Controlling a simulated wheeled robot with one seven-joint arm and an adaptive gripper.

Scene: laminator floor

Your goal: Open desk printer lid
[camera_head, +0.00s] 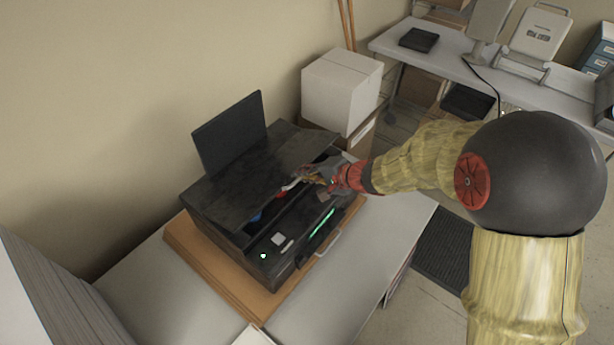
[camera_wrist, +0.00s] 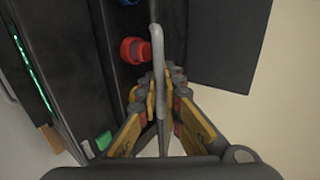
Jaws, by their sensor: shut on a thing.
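The black desk printer (camera_head: 262,240) sits on a brown board on a table. Its lid (camera_head: 255,165) is tilted up at the front, with a dark gap beneath it. My gripper (camera_head: 310,177) is at the front edge of the lid, towards the right. In the wrist view my gripper (camera_wrist: 158,92) is shut on a thin grey handle (camera_wrist: 157,65), which runs between its fingers. Blue (camera_wrist: 128,2) and red (camera_wrist: 134,50) parts show inside the printer, beside the handle. How the handle joins the lid is partly hidden by my gripper.
A dark upright panel (camera_head: 231,133) rises behind the printer. A white box (camera_head: 340,90) stands behind it to the right. A stack of sheets (camera_head: 50,300) is at the front left. The table (camera_head: 345,290) is bare in front of the printer.

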